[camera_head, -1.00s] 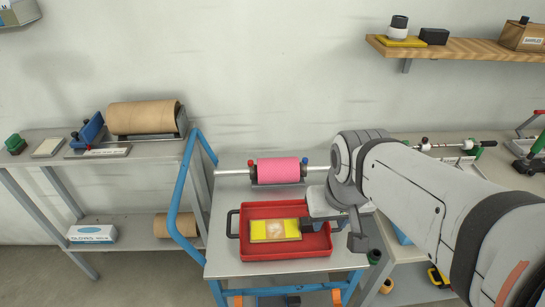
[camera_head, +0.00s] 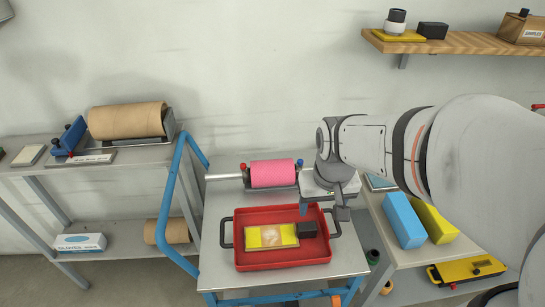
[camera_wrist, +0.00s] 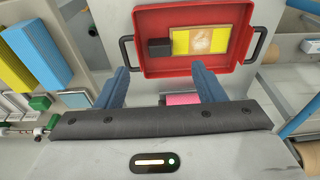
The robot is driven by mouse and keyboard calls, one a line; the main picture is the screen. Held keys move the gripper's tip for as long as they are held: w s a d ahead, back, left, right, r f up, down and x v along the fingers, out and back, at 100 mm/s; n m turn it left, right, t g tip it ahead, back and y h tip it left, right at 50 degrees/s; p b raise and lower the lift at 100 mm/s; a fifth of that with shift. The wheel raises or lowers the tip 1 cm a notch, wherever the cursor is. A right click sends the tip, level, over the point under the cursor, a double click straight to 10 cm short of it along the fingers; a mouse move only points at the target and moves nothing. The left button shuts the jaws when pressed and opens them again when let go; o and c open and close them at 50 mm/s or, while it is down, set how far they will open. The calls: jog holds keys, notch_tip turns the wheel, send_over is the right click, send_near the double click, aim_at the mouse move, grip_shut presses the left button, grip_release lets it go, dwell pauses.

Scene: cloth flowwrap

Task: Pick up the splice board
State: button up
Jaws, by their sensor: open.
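A flat yellow board with a pale middle, which looks like the splice board (camera_head: 257,237), lies in a red tray (camera_head: 285,260) on the cart. It also shows in the wrist view (camera_wrist: 182,42). A small black block (camera_head: 306,229) sits at its right end in the head view; I cannot tell whether they touch. My gripper (camera_head: 323,207) is open and empty, above the cart at the tray's back right edge. In the wrist view its blue fingers (camera_wrist: 160,84) are apart and short of the tray, with the board beyond them.
A pink roll (camera_head: 273,173) on a bar stands behind the tray. The cart's blue handle (camera_head: 172,195) rises at left. The right bench holds a blue block (camera_head: 403,220) and a yellow block (camera_head: 434,221). A brown roll (camera_head: 127,121) lies on the left bench.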

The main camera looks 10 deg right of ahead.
jog(key=g+b, duration=0.2)
send_over(307, 225)
jog(key=s, duration=0.2)
jog(key=f, duration=1.3)
jog(key=shift+w+f, duration=0.25)
jog(key=shift+f, duration=0.1)
jog(key=f, duration=0.3)
jog(key=shift+w+f, duration=0.45)
jog(key=shift+f, duration=1)
jog(key=shift+w+f, duration=0.25)
jog(key=shift+f, duration=0.95)
jog(key=shift+c, duration=0.4)
jog(key=c, duration=0.7)
